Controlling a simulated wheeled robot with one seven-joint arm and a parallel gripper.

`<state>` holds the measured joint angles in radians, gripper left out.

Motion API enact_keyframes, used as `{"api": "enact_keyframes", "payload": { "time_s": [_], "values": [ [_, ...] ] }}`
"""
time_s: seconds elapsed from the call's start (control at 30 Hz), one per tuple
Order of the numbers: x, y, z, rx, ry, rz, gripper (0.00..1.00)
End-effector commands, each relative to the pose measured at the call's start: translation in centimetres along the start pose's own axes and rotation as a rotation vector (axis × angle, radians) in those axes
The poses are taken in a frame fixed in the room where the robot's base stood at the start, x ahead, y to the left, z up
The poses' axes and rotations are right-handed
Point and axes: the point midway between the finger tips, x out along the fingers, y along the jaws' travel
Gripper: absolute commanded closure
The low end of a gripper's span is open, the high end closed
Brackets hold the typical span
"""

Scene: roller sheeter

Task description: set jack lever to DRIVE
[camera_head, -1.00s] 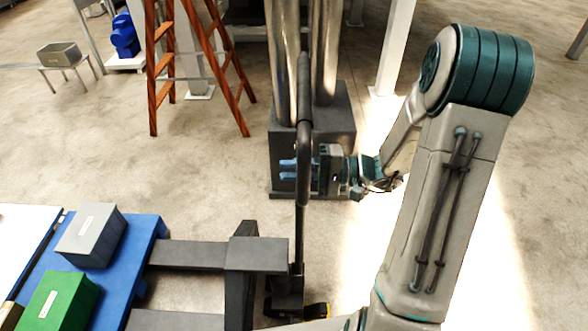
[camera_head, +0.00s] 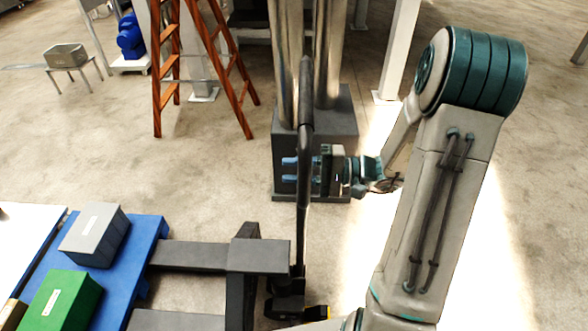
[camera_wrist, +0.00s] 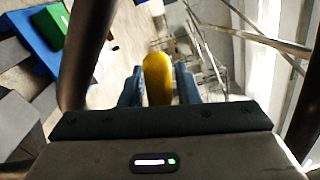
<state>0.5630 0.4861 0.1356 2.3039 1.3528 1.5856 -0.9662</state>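The pallet jack's dark handle (camera_head: 304,145) stands upright in the head view. My gripper (camera_head: 290,170) is level with its upper part, its blue fingers showing to the left of the bar and its body to the right. In the wrist view, a yellow rounded lever (camera_wrist: 157,80) shows between the two blue fingers of my gripper (camera_wrist: 159,90). The fingers are apart, one on each side of it. I cannot tell whether they touch it. The yellow lever is not discernible in the head view, and no position marking is readable.
A blue pallet (camera_head: 120,295) with a grey box (camera_head: 94,234) and a green box (camera_head: 60,302) lies at the lower left. Metal columns (camera_head: 328,60) on a dark base (camera_head: 345,130) stand behind my gripper. A wooden ladder (camera_head: 168,70) stands further left.

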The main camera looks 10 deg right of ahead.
Motion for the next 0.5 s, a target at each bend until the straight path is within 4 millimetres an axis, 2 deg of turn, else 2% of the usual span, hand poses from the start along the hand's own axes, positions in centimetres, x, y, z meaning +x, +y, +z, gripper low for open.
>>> {"api": "enact_keyframes", "payload": {
  "time_s": [0.17,0.5],
  "values": [
    [-2.1,0.2,-0.1,-0.003,0.005,-0.001,0.71],
    [-9.8,0.2,-0.2,-0.003,0.007,0.000,0.71]
  ]
}}
